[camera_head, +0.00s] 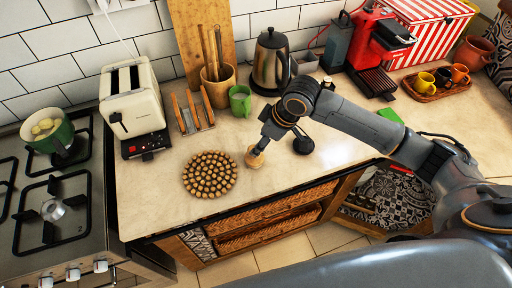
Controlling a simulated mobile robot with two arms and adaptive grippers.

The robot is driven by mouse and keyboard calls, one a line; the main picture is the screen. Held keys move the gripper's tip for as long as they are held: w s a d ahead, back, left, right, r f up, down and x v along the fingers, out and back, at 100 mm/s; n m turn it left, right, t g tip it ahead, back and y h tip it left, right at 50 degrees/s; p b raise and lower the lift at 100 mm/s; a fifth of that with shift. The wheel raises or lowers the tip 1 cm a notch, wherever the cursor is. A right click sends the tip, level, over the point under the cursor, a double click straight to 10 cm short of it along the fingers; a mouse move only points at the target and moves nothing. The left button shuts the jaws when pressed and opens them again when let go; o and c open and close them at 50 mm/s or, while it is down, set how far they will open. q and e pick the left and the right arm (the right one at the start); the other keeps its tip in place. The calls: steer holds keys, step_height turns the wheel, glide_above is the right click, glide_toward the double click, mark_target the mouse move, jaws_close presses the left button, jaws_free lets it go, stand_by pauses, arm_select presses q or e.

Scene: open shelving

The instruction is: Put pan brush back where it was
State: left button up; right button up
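A small round light-wood thing, which looks like the pan brush (254,160), is at the counter's middle, right of the round mat of wooden discs (210,175). My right gripper (260,148) comes in from the right and points down at it. The fingertips meet or overlap its top in this view. The fingers are too small and dark to tell whether they grip it. I cannot tell whether the brush touches the counter. My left gripper is not in view.
Near the arm are a green mug (240,101), a wooden rack (192,111), a utensil pot (219,90), a kettle (270,62) and a small black round object (303,144). A toaster (131,98) and stove (60,190) are left. The counter's front strip (150,205) is clear.

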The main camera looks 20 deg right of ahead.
steer(key=v, duration=0.6)
steer(key=shift+r, duration=0.2)
steer(key=shift+s, duration=0.1)
